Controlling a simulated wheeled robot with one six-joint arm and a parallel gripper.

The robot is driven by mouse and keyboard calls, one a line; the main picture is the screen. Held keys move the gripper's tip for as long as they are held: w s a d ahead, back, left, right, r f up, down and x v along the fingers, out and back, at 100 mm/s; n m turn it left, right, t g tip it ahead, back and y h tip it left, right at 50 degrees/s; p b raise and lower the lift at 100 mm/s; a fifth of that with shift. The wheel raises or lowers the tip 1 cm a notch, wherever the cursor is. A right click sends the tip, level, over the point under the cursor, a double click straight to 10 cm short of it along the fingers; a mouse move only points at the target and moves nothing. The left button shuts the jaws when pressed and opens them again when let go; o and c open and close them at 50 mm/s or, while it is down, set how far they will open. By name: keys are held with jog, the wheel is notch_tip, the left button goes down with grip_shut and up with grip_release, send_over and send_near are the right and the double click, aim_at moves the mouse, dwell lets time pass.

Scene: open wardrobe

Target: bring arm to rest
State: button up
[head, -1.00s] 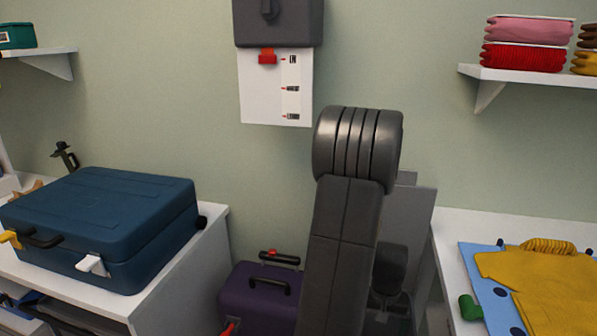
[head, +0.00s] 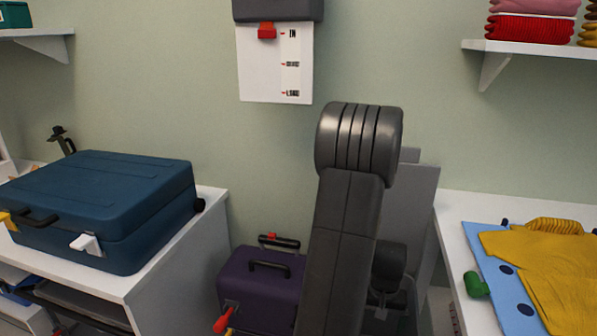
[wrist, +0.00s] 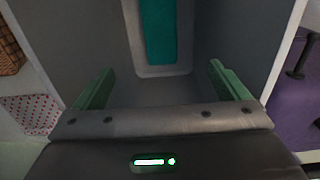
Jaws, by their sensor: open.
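My arm stands in the middle of the head view, folded upright in front of the wall; its gripper end is hidden there. In the wrist view my gripper (wrist: 160,90) shows its two green fingers spread wide apart with nothing between them. Beyond the fingers is a grey surface with a teal strip (wrist: 158,30) in a pale frame. I cannot tell what that surface belongs to.
A blue suitcase (head: 105,205) lies on the left white counter. A purple case (head: 260,285) stands low between the counters. A yellow garment (head: 545,265) lies on a blue board (head: 485,255) on the right counter. A white chart (head: 272,65) hangs on the wall.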

notch_tip(320, 180, up, 13)
jog(key=a+p, duration=0.1)
jog(key=p, duration=0.8)
jog(key=shift+w, duration=0.1)
jog(key=shift+a, duration=0.15)
